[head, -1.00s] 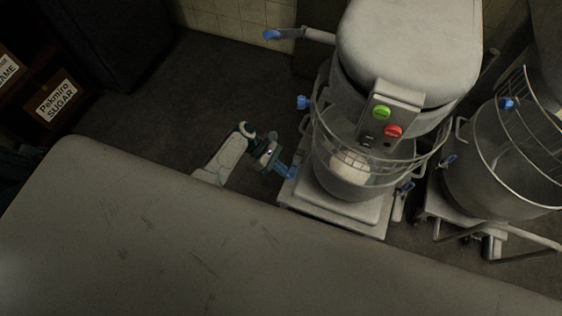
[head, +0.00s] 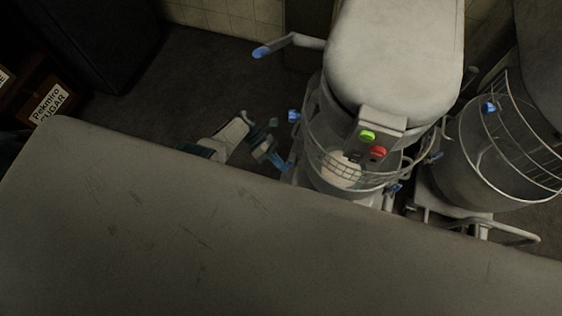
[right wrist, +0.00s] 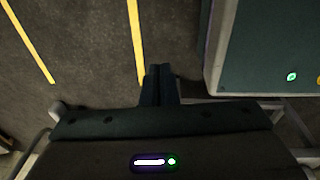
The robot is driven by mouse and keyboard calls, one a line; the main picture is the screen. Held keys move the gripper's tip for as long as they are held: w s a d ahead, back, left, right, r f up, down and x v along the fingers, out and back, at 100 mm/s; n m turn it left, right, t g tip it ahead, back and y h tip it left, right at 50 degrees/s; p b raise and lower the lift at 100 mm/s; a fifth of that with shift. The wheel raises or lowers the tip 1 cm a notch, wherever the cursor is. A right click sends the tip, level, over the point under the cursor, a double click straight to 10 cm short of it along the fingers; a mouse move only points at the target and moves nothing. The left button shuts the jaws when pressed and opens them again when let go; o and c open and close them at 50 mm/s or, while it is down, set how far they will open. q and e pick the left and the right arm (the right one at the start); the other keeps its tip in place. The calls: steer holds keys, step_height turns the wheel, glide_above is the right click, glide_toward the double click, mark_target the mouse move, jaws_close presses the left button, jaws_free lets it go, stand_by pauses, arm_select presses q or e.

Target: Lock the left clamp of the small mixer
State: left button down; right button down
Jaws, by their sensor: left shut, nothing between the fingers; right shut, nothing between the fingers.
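The small mixer (head: 395,55) stands behind the table in the head view, with a round white head, green and red buttons and a wire guard over its bowl (head: 322,165). A blue-tipped part (head: 294,116) sticks out at the bowl's upper left. A lower blue handle (head: 286,167) is at the bowl's lower left; I cannot tell which position it is in. My left gripper (head: 275,157) is shut and empty, just left of this lower handle; I cannot tell if they touch. My right gripper (right wrist: 160,85) is shut and empty in the right wrist view, over the floor.
A grey table (head: 200,230) fills the front and hides the mixer's base. A larger bowl with a wire guard (head: 500,150) stands close on the right. Dark floor lies open left of the mixer.

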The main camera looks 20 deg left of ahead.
mark_target(290, 161)
arm_select(q)
steer(key=w, duration=0.1)
steer(key=w+r, duration=0.1)
steer(key=w, duration=0.1)
steer(key=shift+w+r, duration=0.2)
steer(key=shift+r, duration=0.1)
arm_select(e)
steer(key=shift+s+a, duration=0.15)
steer(key=shift+a, duration=0.25)
arm_select(q)
steer(key=shift+w+r, duration=0.1)
steer(key=shift+w, duration=0.1)
arm_select(e)
steer(key=shift+d, duration=0.2)
